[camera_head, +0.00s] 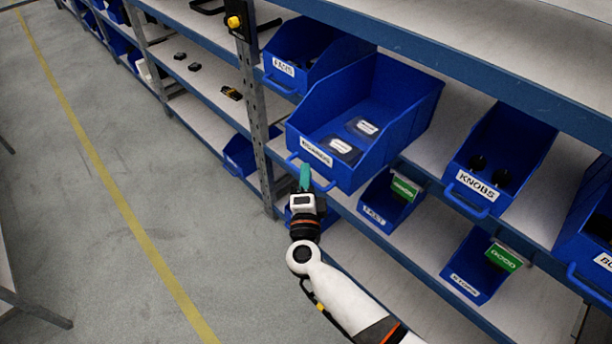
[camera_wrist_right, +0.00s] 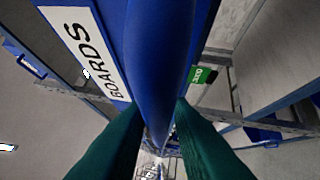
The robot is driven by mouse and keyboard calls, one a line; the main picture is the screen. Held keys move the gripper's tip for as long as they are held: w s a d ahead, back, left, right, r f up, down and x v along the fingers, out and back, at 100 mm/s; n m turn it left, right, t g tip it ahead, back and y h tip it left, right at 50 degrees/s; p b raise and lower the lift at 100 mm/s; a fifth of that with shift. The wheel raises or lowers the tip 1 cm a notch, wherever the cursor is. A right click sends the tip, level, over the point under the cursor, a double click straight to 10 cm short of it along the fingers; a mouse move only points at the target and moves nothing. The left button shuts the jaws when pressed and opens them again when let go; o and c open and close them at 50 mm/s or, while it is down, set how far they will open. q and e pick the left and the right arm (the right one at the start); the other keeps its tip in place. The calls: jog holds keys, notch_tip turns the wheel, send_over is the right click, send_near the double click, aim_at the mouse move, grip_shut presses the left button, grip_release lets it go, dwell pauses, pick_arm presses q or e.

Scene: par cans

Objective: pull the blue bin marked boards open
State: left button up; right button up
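The blue bin (camera_head: 345,177) marked BOARDS sits on the upper-middle shelf and juts out past the shelf's front edge. Two dark items with white labels (camera_head: 367,127) lie inside it. Its white label (camera_head: 316,152) is on the front, with a blue bar handle (camera_head: 326,187) below. My right gripper (camera_head: 305,178) is at this handle, its teal fingers pointing up. In the right wrist view the handle (camera_wrist_right: 160,60) runs between the two green fingers, which appear to press on both sides. The BOARDS label (camera_wrist_right: 85,50) shows beside it. My left gripper is not in view.
A KNOBS bin (camera_head: 505,150) stands to the right, and another labelled bin (camera_head: 300,60) behind to the left. Smaller blue bins with green cards (camera_head: 404,188) are on the shelf below. A grey upright post (camera_head: 255,110) stands left of the bin. The floor aisle (camera_head: 70,220) is clear.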

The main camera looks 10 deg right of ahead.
jog(key=s+a+f+b, duration=0.1)
jog(key=s+b, duration=0.2)
jog(key=s, duration=0.8)
jog(key=shift+s+a+f, duration=0.2)
jog(key=shift+s+f, duration=0.1)
jog(key=s+d+f+n+g+y, duration=0.25)
jog(key=f+n, duration=0.25)
jog(key=f, duration=0.7)
jog(key=s+d+f+n+g+y, duration=0.1)
jog(key=s+f+n+g+y, duration=0.25)
jog(key=f, duration=0.75)
jog(key=s+d+f+n+g, duration=0.15)
jog(key=s+f+n, duration=0.25)
jog(key=f+n, duration=0.55)
jog(key=s+d+f+g+h, duration=0.1)
jog(key=s+d+f+g, duration=0.2)
jog(key=s, duration=0.6)
jog(key=s+d+f+n+g+h, duration=0.1)
jog(key=s+d+f+g, duration=0.3)
jog(key=s+f, duration=0.5)
jog(key=s+d+f+n+g+h, duration=0.1)
jog(key=s+d+f+g, duration=0.2)
jog(key=s+d+f, duration=0.3)
jog(key=s+d, duration=0.1)
jog(key=s, duration=0.2)
jog(key=shift+d+f+g+h, duration=0.25)
jog(key=shift+d+g+h, duration=0.05)
jog(key=shift+d+g, duration=0.05)
